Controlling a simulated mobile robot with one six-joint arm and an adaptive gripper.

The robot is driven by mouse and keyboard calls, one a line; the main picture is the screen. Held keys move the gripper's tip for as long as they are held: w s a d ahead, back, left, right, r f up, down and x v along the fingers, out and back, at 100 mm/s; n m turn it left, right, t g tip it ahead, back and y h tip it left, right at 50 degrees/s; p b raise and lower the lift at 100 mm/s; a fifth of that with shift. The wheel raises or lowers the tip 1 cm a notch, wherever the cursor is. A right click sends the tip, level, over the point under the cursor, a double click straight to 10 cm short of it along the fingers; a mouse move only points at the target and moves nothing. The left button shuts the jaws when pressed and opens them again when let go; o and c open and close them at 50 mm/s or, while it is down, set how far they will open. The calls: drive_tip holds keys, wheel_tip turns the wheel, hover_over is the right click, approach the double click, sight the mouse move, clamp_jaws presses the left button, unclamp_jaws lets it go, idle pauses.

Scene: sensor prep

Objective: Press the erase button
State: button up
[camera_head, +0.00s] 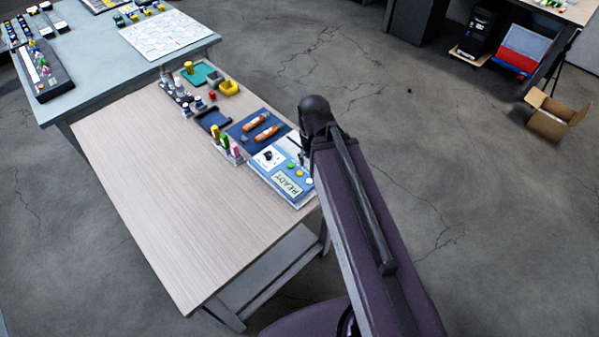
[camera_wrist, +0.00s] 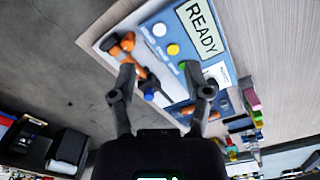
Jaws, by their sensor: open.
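A blue and white control panel (camera_head: 265,175) lies at the right end of the wooden table. Its display (camera_head: 287,185) reads READY, and it also shows in the wrist view (camera_wrist: 202,28). In the wrist view the panel carries a white button (camera_wrist: 160,30), a yellow button (camera_wrist: 173,50) and a green button near my right fingertip. I cannot read which is the erase button. My gripper (camera_wrist: 160,68) is open above the panel, with nothing seen held between its fingers. In the head view my arm hides most of it. Contact with the panel cannot be told.
Two orange tools lie on a dark blue mat (camera_head: 236,133) beside the panel. A rack of coloured pieces (camera_head: 228,150), a black tray (camera_head: 212,119) and small bins (camera_head: 229,88) stand farther along. The table's near left part (camera_head: 170,210) is clear.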

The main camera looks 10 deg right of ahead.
clamp_jaws()
idle(1.3)
